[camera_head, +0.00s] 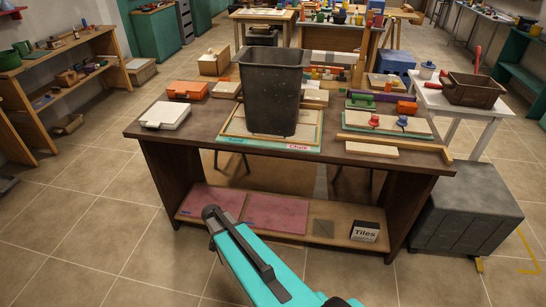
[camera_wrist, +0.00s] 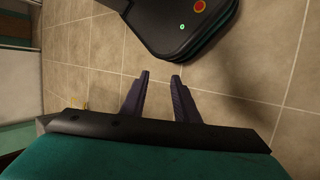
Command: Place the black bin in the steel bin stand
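The black bin (camera_head: 272,95) stands upright on the dark wooden workbench (camera_head: 160,137), near its middle, on a framed board (camera_head: 236,133). It is tall, open at the top and tapers toward its base. I cannot make out a steel bin stand in either view. My gripper (camera_wrist: 160,77) shows in the wrist view with its two dark fingers apart and nothing between them, over bare tiled floor. The head view shows part of my teal arm in front of the bench, but not the fingers. The bin does not show in the wrist view.
Around the bin lie a white case (camera_head: 166,115), an orange case (camera_head: 188,90) and a green board (camera_head: 385,124) with knobs. A grey chest (camera_head: 468,212) stands right of the bench. A white table (camera_head: 465,103) holds a brown crate (camera_head: 474,90). The front-left floor is clear.

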